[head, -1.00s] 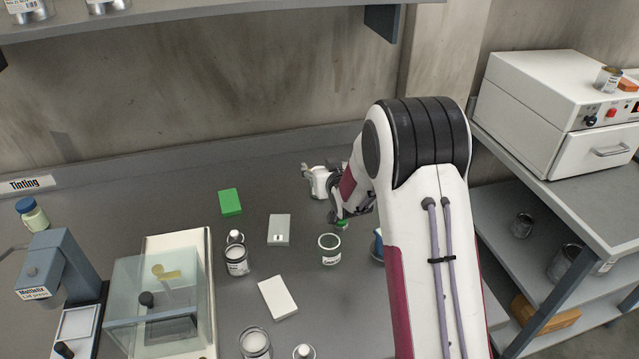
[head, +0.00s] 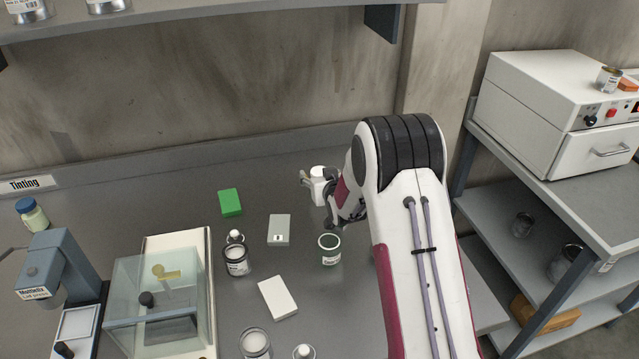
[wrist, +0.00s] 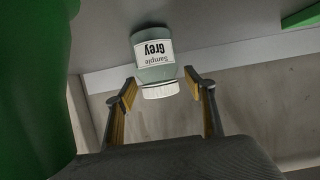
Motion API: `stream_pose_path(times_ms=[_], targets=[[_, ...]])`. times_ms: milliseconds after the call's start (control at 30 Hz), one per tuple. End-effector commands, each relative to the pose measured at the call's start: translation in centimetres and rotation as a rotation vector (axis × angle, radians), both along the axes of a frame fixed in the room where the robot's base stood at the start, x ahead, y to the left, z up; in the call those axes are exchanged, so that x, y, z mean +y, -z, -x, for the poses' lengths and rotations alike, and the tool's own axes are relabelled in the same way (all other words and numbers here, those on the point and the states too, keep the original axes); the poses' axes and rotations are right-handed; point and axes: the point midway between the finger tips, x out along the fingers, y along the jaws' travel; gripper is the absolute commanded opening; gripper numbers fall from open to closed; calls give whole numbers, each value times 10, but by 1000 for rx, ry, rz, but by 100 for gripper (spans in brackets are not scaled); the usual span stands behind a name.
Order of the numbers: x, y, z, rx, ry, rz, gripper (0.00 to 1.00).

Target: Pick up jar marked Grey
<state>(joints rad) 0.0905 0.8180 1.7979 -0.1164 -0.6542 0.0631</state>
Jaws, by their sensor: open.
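The jar marked Grey (wrist: 154,62) shows in the wrist view, upside down in the picture, with a grey-green body, a white label reading "Sample Grey" and a white cap. My gripper (wrist: 163,88) is open. Its two yellow-padded fingers are either side of the capped end, with gaps between them and the cap. In the head view a small white-capped jar (head: 318,172), seemingly the same one, stands at the back of the bench. My gripper (head: 326,200) is beside it there, and its fingers are partly hidden.
A large green surface (wrist: 32,80) fills the wrist view's left side, very close. On the bench are an open pot (head: 330,257), a grey card-like block (head: 279,239), a green block (head: 230,202), a white block (head: 278,298) and a glass jar (head: 237,267).

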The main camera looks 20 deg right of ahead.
Motion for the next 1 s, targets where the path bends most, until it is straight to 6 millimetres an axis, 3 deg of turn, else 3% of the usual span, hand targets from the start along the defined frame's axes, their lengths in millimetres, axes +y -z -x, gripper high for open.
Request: stream_pose_path(times_ms=[533,567,733,1000], targets=[[0,0,-2,0,0,0,54],[0,0,-1,0,0,0,52],[0,0,-1,0,0,0,9],[0,1,-1,0,0,0,9]])
